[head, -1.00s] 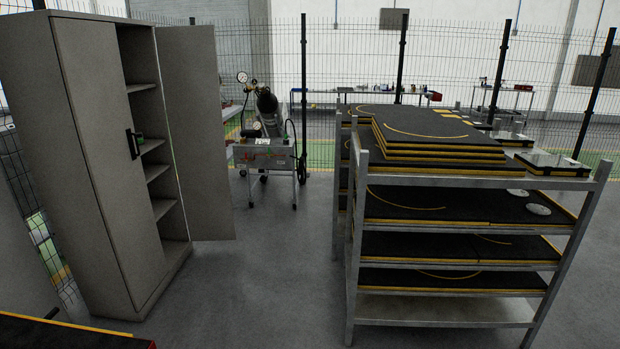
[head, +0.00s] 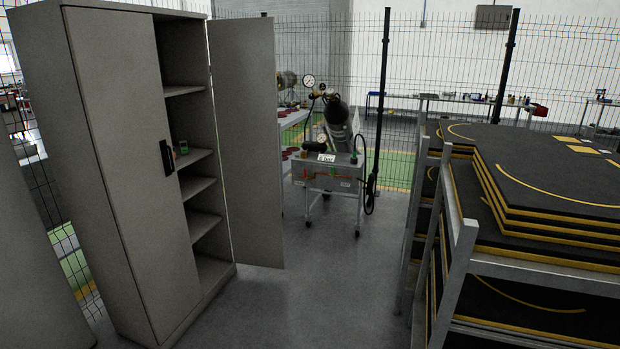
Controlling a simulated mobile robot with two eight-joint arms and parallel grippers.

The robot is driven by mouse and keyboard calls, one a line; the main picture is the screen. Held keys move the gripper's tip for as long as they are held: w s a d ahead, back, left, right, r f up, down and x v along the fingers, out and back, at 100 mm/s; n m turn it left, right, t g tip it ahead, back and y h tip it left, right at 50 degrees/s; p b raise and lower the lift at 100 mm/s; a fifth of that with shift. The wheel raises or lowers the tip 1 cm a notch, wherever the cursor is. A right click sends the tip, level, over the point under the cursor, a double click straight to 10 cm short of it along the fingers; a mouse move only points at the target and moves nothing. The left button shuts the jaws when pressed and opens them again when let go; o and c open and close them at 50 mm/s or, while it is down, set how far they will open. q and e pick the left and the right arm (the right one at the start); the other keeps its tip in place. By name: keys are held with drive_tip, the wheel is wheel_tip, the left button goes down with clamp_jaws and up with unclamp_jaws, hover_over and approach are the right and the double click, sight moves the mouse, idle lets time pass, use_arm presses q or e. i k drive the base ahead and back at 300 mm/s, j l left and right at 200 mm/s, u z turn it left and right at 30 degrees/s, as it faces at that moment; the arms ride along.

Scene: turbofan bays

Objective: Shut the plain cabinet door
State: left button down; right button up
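A tall grey cabinet (head: 130,150) stands at the left in the head view. Its left door is shut and carries a black handle (head: 167,157). Its right door, a plain grey panel with no handle showing (head: 248,140), stands wide open, swung out to the right. Neither of my grippers is in view.
A metal rack (head: 462,250) stacked with black, yellow-edged mats stands close at the right. A trolley with a gas cylinder and gauges (head: 328,172) stands behind the open door. Grey floor (head: 310,290) between cabinet and rack is clear. A wire fence runs behind.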

sight(242, 52)
drive_tip(key=i+j+u, duration=0.1)
drive_tip(key=i+u, duration=0.2)
drive_tip(key=i, duration=0.45)
drive_tip(key=i+u, duration=0.3)
drive_tip(key=i, duration=0.5)
drive_tip(key=i+z, duration=0.4)
drive_tip(key=i, duration=0.35)
drive_tip(key=i+j+z, duration=0.15)
drive_tip(key=i+z, duration=0.25)
drive_tip(key=i, duration=0.35)
